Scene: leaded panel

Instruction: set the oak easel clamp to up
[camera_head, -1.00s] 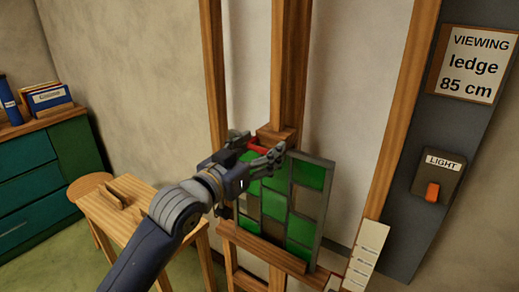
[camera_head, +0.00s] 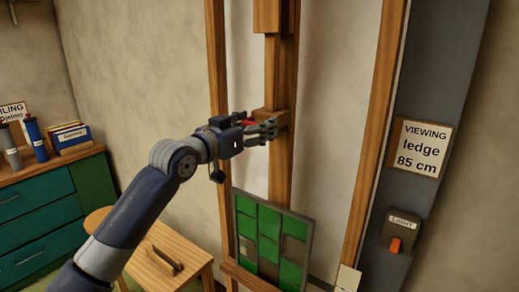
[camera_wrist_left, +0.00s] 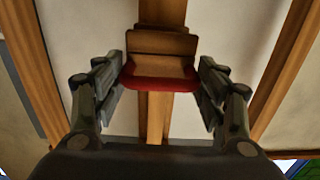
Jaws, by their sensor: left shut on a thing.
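The oak easel clamp (camera_head: 283,116) is a wooden block on the easel's central mast (camera_head: 281,165). It stands well above the top edge of the leaded panel (camera_head: 268,240), with bare mast between them. My left gripper (camera_head: 270,129) is shut on the clamp's red handle (camera_head: 250,122) and partly covers it in the head view. In the left wrist view, the fingers of the gripper (camera_wrist_left: 160,84) lie at both ends of the red handle (camera_wrist_left: 158,84), with the wooden block (camera_wrist_left: 160,43) behind it. My right gripper is not in view.
The green panel stands low on the easel ledge (camera_head: 248,278). Another wooden block (camera_head: 273,15) sits high on the mast. A wooden table (camera_head: 195,250) is at lower left. A light switch (camera_head: 400,232) and a "VIEWING ledge 85 cm" sign (camera_head: 419,147) are at right.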

